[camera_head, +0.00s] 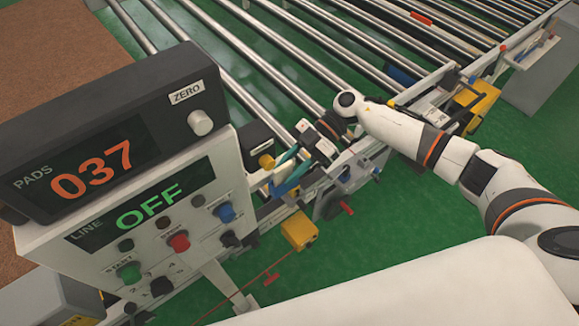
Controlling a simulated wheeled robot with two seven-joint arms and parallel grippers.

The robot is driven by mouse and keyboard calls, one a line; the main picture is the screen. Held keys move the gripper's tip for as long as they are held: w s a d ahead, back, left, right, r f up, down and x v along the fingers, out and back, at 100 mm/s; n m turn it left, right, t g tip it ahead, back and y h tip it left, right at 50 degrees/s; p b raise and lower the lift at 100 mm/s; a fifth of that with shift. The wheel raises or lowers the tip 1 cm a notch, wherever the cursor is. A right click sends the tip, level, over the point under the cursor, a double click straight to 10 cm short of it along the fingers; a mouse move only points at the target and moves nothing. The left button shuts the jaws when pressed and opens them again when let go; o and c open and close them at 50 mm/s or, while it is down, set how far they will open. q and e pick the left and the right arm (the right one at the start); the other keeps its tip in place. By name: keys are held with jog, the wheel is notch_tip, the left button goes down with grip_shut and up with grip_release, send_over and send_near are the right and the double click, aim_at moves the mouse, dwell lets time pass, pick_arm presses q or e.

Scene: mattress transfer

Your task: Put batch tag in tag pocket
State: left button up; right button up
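My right arm comes in from the right, and its gripper (279,176) is by the conveyor's near side rail, just right of the control panel. Its two teal fingers look spread apart, and I see nothing clearly held between them. My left gripper is not in view. I cannot make out a batch tag or a tag pocket; small parts around the gripper are too small to tell.
A control box (128,238) reading "LINE OFF" and a counter (95,150) reading "PADS 037" fill the left. The roller conveyor (285,85) crosses the back. A yellow box (299,231) hangs near the rail, with a red cord below. Green floor (400,215) is open between.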

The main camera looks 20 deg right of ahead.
jog(key=b+v, duration=0.6)
jog(key=v, duration=0.6)
